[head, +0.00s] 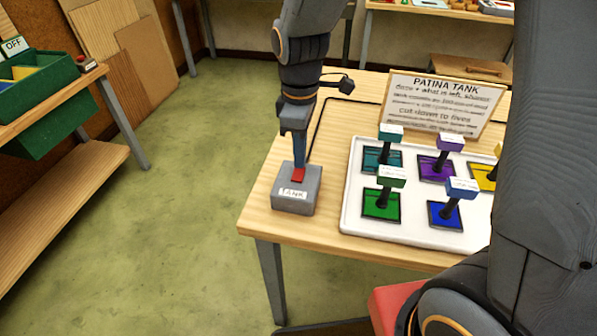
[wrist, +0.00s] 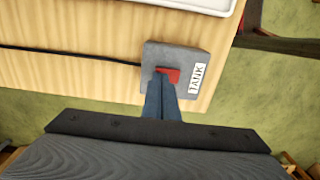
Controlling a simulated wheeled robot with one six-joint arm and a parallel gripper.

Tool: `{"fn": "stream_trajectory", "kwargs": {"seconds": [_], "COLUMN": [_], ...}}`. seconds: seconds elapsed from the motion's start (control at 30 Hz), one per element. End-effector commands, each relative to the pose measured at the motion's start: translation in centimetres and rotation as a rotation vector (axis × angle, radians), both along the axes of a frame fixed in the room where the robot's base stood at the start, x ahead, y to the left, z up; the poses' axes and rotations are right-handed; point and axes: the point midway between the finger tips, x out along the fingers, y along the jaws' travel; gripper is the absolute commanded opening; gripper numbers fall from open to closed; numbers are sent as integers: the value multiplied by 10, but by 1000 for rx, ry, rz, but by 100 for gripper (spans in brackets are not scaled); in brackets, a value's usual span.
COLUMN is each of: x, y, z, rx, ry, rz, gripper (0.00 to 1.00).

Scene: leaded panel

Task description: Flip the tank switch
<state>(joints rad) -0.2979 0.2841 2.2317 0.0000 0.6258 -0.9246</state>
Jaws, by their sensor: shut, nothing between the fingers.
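The tank switch is a grey box (head: 296,199) with a white "TANK" label and a red rocker (head: 298,175) on top. It sits at the near left corner of the wooden table. My gripper (head: 299,165) points straight down over it, shut and empty, with its fingertips at the red rocker. In the wrist view the closed blue fingers (wrist: 161,85) reach the red rocker (wrist: 172,75) and overlap part of it. I cannot tell for sure whether they press on it. The grey box (wrist: 155,53) and its label also show there.
A white tray (head: 352,216) with several coloured squares and upright labelled handles stands right of the switch. A "PATINA TANK" sign (head: 443,103) stands behind it. A black cable (head: 315,128) runs back from the box. A shelf with a green bin (head: 45,85) is at the left.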

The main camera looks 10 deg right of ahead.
Motion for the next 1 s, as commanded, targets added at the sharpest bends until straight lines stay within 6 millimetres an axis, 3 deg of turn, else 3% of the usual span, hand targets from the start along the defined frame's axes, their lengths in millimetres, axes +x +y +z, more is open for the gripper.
{"fn": "stream_trajectory", "kwargs": {"seconds": [1.0], "x": [0], "y": [0], "z": [-10], "rx": [0], "ry": [0], "rz": [0], "gripper": [0]}}
